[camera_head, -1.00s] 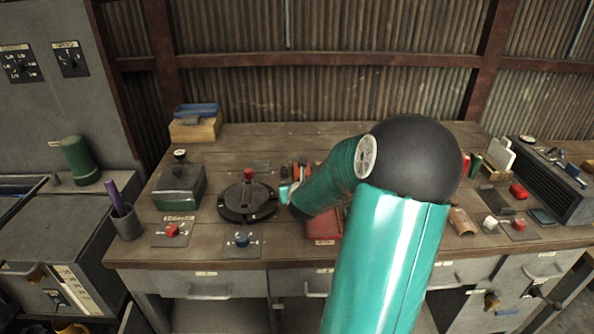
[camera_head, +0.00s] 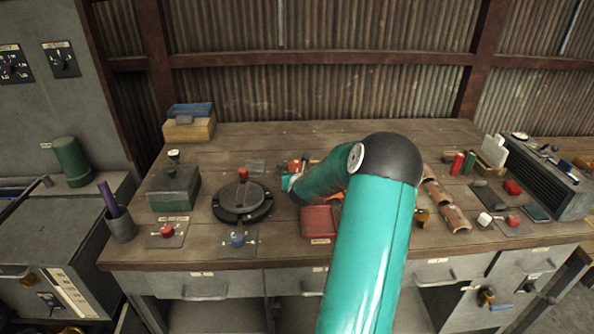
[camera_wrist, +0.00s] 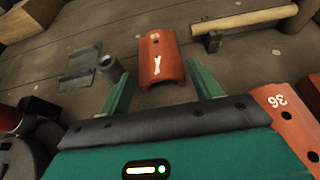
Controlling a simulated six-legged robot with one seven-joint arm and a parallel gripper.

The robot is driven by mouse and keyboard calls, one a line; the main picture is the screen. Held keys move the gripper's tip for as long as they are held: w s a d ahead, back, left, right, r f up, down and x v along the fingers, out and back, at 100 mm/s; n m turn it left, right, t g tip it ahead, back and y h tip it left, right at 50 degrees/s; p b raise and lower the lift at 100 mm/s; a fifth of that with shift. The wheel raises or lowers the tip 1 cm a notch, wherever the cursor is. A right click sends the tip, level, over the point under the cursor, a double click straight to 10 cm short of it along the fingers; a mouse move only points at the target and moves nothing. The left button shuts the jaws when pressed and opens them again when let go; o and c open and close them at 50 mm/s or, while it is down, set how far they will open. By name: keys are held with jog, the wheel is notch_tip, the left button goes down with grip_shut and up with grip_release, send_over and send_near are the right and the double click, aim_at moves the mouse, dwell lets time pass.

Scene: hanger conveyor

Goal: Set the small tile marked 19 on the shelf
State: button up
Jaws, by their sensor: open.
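A small orange-brown curved tile (camera_wrist: 161,62) lies on the wooden bench in the wrist view, with a white mark on its face. A number at its far end is too small to read surely. My gripper (camera_wrist: 162,84) is open; its two green fingers stand on either side of the tile's near end, apart from it. A second, larger tile (camera_wrist: 288,118) with an upside-down number, seemingly 36, lies right of my gripper. In the head view my gripper is mostly hidden by my arm. I cannot pick out the shelf surely.
A grey cylinder (camera_wrist: 110,68) stands close to the left finger. A wooden rod (camera_wrist: 250,20) lies at far right. In the head view, a red tray (camera_head: 318,222), a black round turntable (camera_head: 242,204) and curved tiles (camera_head: 452,217) flank my arm. The back middle of the bench is clear.

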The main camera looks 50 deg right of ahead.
aim_at(297, 170)
jog(key=shift+x, duration=1.25)
jog(key=c, duration=0.9)
jog(key=shift+r, duration=0.15)
